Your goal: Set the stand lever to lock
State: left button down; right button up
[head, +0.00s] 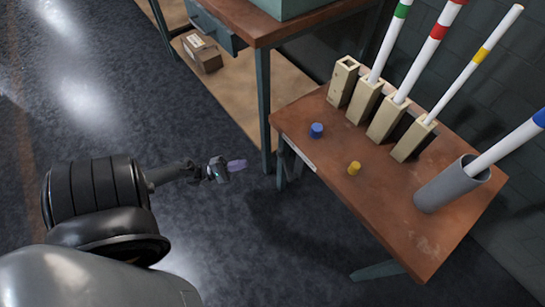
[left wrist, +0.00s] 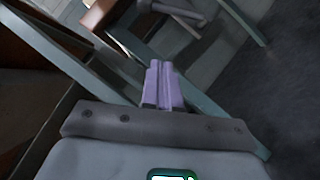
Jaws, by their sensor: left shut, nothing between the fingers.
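My left gripper (head: 237,165) has purple fingers, shut and empty. It is in open space left of the wooden table (head: 400,215), apart from its near left edge. In the left wrist view its closed fingers (left wrist: 162,85) point toward the table's frame. Beyond the fingertips a pale grey bar-like part (left wrist: 175,12) shows at the top; I cannot tell whether it is the stand lever. In the head view no lever can be made out clearly, so its setting cannot be read. My right gripper is not in view.
Tan holders (head: 385,119) on the table carry tall white tubes with coloured bands. A grey cup (head: 450,186) holds a blue-banded tube. A blue knob (head: 316,130) and yellow knob (head: 354,168) are near the front. A second table (head: 262,28) stands behind. The floor left is clear.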

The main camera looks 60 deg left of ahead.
pick_arm(q)
jog(key=shift+d, duration=0.3)
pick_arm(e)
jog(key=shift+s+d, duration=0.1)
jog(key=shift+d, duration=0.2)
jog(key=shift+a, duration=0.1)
pick_arm(q)
jog(key=b, duration=0.1)
send_near(285, 165)
jog(key=w+a, duration=0.3)
jog(key=w, duration=0.2)
jog(key=d, duration=0.1)
jog(key=w+d+r, duration=0.1)
jog(key=d, duration=0.1)
jog(key=shift+r, duration=0.3)
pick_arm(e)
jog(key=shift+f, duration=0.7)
pick_arm(q)
jog(key=shift+w, duration=0.1)
